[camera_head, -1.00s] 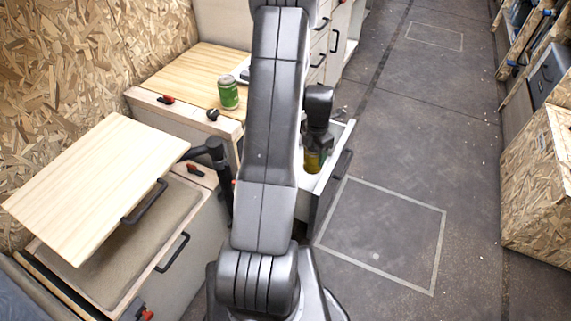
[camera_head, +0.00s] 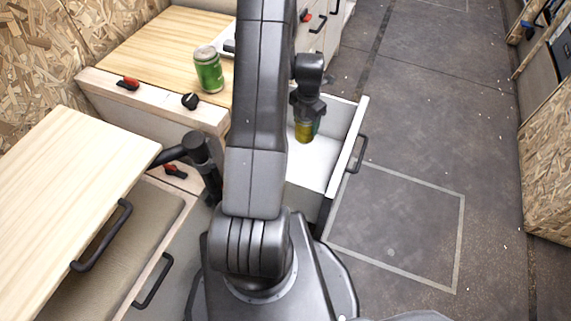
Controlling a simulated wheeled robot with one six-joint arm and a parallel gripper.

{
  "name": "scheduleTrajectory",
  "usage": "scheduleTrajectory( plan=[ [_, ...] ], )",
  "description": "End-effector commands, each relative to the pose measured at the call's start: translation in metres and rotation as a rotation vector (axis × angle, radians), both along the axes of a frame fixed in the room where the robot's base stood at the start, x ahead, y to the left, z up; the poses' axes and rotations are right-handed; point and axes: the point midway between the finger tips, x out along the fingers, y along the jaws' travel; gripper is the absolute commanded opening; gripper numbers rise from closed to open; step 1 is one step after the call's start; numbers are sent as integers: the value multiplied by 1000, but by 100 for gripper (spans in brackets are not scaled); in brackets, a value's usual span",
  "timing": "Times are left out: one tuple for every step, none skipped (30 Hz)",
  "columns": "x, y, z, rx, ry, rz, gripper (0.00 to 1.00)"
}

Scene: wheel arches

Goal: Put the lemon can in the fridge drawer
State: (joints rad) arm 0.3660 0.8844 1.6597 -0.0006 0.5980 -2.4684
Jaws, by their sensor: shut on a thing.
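My gripper (camera_head: 306,115) points down over the open fridge drawer (camera_head: 346,150) and is shut on a yellow can, the lemon can (camera_head: 304,132). The can hangs upright below the fingers, within the drawer's outline as seen from above. I cannot tell whether it touches the drawer floor. The drawer is white inside with a dark handle on its front. My arm hides the drawer's left part.
A green can (camera_head: 208,70) stands on the wooden counter (camera_head: 150,50) at the left, beside a partly hidden white tray. A raised wooden lid (camera_head: 70,190) with a black handle is at lower left. Grey floor (camera_head: 420,130) is clear on the right.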

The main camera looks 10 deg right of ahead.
Motion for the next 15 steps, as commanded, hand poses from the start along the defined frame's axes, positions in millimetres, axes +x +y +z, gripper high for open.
scheduleTrajectory(
  plan=[
    [0,0,-24,-1,-1,0,25],
    [0,0,-30,-1,-1,0,25],
    [0,0,-38,-1,-1,0,25],
    [0,0,-44,-1,-1,0,25],
    [0,0,-50,-1,-1,0,25],
    [0,0,-57,-1,-1,0,25],
    [0,0,-62,-1,-1,0,25],
    [0,0,-67,-1,-1,0,25],
    [0,0,-72,0,-1,0,25],
    [0,0,-76,0,-1,0,25],
    [0,0,-80,0,-1,0,25],
    [0,0,-84,0,-1,0,25],
    [0,0,-87,0,-1,0,25],
    [0,0,-89,0,-1,0,25],
    [0,0,-91,0,-1,0,25]
  ],
)
